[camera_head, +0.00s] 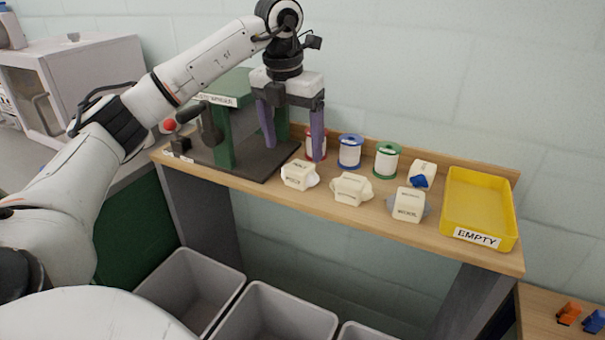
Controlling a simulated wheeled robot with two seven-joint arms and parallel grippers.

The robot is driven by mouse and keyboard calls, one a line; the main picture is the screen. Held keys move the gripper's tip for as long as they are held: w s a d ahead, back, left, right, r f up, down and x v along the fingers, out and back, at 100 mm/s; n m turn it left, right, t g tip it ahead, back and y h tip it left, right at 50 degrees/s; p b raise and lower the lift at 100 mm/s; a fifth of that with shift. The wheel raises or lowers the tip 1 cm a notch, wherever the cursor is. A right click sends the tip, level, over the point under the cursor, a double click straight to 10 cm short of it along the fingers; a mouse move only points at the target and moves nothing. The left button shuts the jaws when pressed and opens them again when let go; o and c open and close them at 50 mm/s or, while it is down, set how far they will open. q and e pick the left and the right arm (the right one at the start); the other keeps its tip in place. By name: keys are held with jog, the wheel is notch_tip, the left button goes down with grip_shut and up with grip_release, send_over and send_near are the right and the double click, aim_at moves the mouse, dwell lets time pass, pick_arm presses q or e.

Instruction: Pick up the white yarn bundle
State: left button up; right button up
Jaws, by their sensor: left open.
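Several pale yarn bundles with printed bands lie on the wooden shelf. The white yarn bundle (314,180) seems to be the front left one, with white yarn showing at its end; its label is too small to read surely. Another bundle (351,189) with cream yarn lies to its right. A bundle with grey yarn (408,205) and one with blue yarn (421,174) lie farther right. My left gripper (293,155) is open and empty, its two purple fingers pointing down above and behind the white bundle, apart from it. My right gripper is not in view.
Red, blue (350,152) and green (386,160) spools stand at the back of the shelf (270,190). A green frame machine (222,150) stands left of my gripper. A yellow tray (480,208) labelled EMPTY is at the right. Grey bins (190,290) stand below.

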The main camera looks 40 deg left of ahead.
aim_at(299, 167)
pick_arm(q)
jog(key=f, duration=0.2)
jog(key=w+f, duration=0.1)
jog(key=f, duration=0.4)
jog(key=shift+w, duration=0.4)
jog(key=c, duration=0.8)
